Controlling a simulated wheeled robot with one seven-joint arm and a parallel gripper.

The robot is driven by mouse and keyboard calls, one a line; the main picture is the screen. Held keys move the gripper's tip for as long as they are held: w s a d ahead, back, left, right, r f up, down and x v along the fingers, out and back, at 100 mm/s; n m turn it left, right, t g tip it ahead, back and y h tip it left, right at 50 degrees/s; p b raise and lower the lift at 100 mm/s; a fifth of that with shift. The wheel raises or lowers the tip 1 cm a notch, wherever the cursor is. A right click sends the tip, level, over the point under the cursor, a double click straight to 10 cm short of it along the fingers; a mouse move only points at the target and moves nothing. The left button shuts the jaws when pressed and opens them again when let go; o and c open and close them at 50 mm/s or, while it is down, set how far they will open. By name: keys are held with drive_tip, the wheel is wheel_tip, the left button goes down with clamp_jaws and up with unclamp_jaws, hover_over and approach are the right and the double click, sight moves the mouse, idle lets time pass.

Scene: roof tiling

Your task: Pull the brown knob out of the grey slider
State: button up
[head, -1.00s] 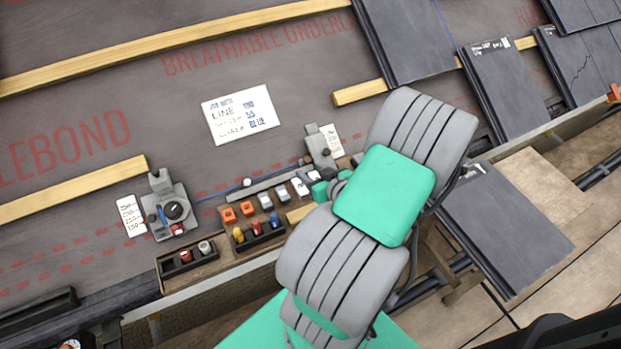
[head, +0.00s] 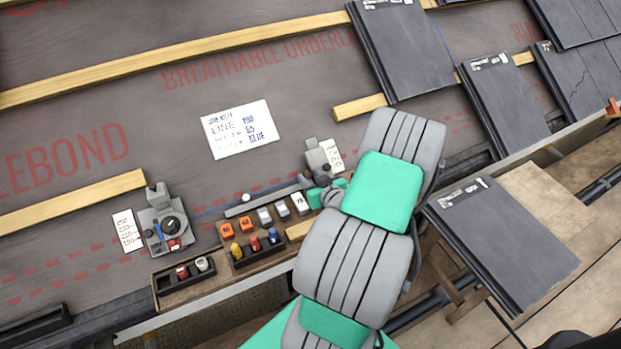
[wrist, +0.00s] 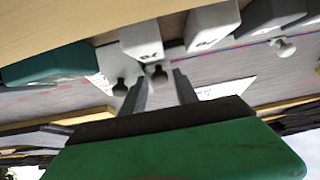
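The brown knob (wrist: 158,73) shows in the wrist view between the two fingertips, with small gaps on both sides. My gripper (wrist: 160,78) is open around it and does not visibly touch it. The grey slider looks to be the grey fitting (head: 318,156) at the right end of the grey rail in the head view; I cannot be sure of this. My green-and-grey arm reaches up to it there, with the gripper (head: 322,194) just below the fitting. The fingertips and the brown knob are hard to make out in that view.
A darker knob (wrist: 120,87) stands left of the fingers. White labelled blocks (wrist: 142,42) are close beyond the fingertips. A pale knob (head: 246,197) lies by the blue line. A wooden tray (head: 205,287) and a grey dial device (head: 163,220) are left; slates (head: 505,240) are right.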

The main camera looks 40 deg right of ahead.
clamp_jaws()
idle(1.1)
